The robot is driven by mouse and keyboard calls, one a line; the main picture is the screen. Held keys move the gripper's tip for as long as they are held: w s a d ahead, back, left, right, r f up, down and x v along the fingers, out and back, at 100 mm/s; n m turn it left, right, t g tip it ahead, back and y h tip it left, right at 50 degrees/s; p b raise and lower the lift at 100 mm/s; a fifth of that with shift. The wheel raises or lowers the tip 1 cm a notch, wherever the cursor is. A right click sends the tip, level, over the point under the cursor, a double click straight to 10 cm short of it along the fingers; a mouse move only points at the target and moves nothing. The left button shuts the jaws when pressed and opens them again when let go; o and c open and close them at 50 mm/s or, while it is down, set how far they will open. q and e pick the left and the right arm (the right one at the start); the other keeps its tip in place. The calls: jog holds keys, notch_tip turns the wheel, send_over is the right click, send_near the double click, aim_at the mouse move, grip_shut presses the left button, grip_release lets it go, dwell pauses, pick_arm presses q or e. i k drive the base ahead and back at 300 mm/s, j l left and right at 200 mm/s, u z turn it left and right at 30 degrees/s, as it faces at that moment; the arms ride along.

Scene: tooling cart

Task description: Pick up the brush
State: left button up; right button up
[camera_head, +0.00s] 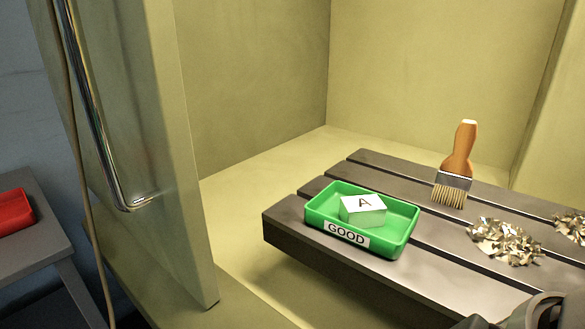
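The brush (460,160) has an orange-brown wooden handle, a metal band and pale bristles. It is on the grey slatted bed at the right, with its bristles toward me and its handle pointing up in the picture, tilted slightly right. I cannot tell whether it touches anything behind it. No gripper fingers show, and nothing holds the brush. A dark grey curved part is cut off at the lower right edge; I cannot tell whether it is mine.
A green tray (316,217) labelled GOOD holds a pale block (364,212) marked A, left of the brush. Metal shavings (505,241) lie in front of it to the right, with more at the right edge. An open door (185,150) stands left. A red tray (14,212) sits far left.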

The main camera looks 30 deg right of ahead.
aim_at(455, 174)
jog(key=z, duration=1.8)
